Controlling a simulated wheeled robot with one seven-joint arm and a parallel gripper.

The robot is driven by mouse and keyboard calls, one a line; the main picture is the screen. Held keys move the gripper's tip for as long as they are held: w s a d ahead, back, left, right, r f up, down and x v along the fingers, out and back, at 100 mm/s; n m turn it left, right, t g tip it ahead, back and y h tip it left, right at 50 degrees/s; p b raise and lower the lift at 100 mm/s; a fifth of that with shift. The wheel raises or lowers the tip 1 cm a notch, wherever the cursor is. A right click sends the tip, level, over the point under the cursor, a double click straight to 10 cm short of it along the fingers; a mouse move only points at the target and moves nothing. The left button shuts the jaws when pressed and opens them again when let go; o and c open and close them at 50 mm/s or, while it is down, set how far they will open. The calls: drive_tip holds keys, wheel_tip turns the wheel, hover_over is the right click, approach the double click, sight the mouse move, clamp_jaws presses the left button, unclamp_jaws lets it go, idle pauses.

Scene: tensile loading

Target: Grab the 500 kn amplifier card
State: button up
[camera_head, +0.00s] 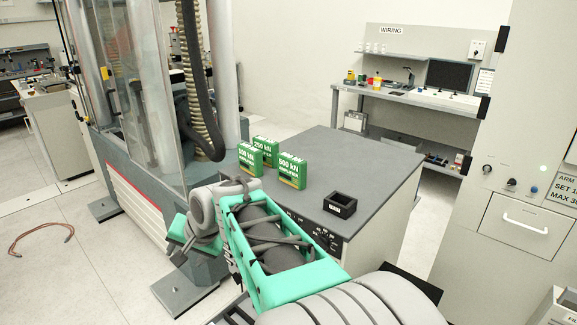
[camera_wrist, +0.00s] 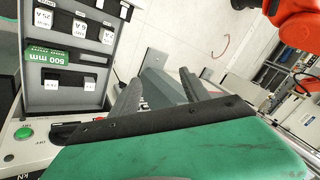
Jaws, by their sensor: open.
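The 500 kN amplifier card (camera_head: 292,171) is a green box standing upright on the grey bench (camera_head: 345,165), the rightmost of three similar green cards. My gripper is only partly visible in the head view, low in front of the bench beside my arm, and apart from the cards. In the wrist view my gripper (camera_wrist: 160,90) is open, its two dark fingers apart with nothing between them. The 500 kN card does not show in the wrist view.
Beside it stand the 250 kN card (camera_head: 265,151) and another green card (camera_head: 249,160). A black open holder (camera_head: 340,204) sits near the bench's front edge. The wrist view shows a slotted panel with a green "500 mm" card (camera_wrist: 68,57) and a green button (camera_wrist: 23,133).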

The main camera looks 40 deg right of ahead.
drive_tip(key=w+d+r+m+t, duration=0.2)
drive_tip(key=w+d+r+m, duration=0.25)
drive_tip(key=w+d, duration=0.3)
wheel_tip(320, 180, up, 10)
drive_tip(key=f+m+t+p, duration=0.1)
drive_tip(key=m+t+p, duration=0.55)
drive_tip(key=m, duration=1.45)
hover_over(292, 160)
drive_tip(key=s+d+b, duration=0.2)
drive_tip(key=s+b, duration=0.1)
drive_tip(key=s, duration=0.3)
drive_tip(key=t, duration=0.3)
drive_tip(key=shift+m+h, duration=0.25)
drive_tip(key=shift+h, duration=0.15)
drive_tip(key=f, duration=0.7)
drive_tip(key=shift+w+f+p, duration=0.15)
drive_tip(key=shift+w+p, duration=0.1)
drive_tip(key=shift+p, duration=0.15)
drive_tip(key=w, duration=0.2)
drive_tip(key=w+p, duration=0.1)
drive_tip(key=w, duration=0.4)
drive_tip(key=shift+w+a+p, duration=0.15)
drive_tip(key=shift+a+p, duration=0.1)
drive_tip(key=shift+p, duration=0.05)
drive_tip(key=shift+c, duration=0.5)
